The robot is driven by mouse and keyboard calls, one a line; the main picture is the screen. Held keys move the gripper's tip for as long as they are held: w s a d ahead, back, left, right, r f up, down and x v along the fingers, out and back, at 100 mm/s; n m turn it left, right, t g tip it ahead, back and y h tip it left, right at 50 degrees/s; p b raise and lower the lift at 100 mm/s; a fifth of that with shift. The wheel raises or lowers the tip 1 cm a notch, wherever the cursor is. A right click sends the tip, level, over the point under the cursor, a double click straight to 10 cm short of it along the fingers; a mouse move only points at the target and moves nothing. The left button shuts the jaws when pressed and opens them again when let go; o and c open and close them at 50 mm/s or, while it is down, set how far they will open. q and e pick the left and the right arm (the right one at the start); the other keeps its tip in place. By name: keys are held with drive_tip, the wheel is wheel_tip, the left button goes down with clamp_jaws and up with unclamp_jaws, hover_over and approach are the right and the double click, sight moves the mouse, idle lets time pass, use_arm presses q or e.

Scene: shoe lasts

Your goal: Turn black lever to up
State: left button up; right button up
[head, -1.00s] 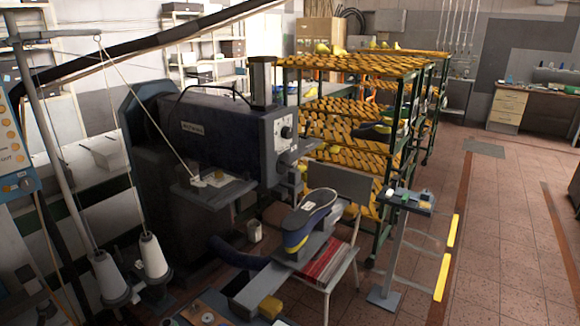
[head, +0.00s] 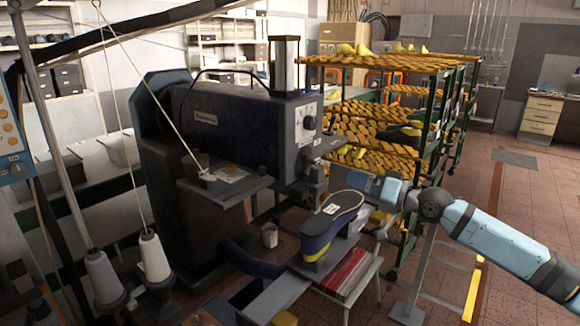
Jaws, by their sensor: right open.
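The dark blue-grey machine (head: 235,125) fills the left middle. On its front end is a pale control plate (head: 306,123) with a small dark knob or lever; at this size I cannot tell which way it points. My right arm reaches in from the right. My right gripper (head: 362,183) is open, below and to the right of that plate and apart from it, close to the shoe last (head: 332,213). Its fingers are small and partly blend with the things behind. My left gripper is out of view.
A rack of orange lasts (head: 385,130) stands behind my right gripper. A thread stand with white spools (head: 154,257) is at the left. Open tiled floor lies at the right.

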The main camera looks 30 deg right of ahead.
sight(313, 160)
drive_tip(key=r+p+x, duration=0.1)
drive_tip(key=x, duration=0.3)
drive_tip(key=r+p+x, duration=0.1)
drive_tip(key=x, duration=0.3)
drive_tip(key=r+p+x, duration=0.1)
drive_tip(key=x, duration=0.4)
drive_tip(key=shift+p, duration=0.35)
drive_tip(key=shift+w+a+f, duration=0.1)
drive_tip(key=shift+w+a, duration=0.2)
drive_tip(key=shift+w, duration=0.3)
drive_tip(key=c, duration=0.9)
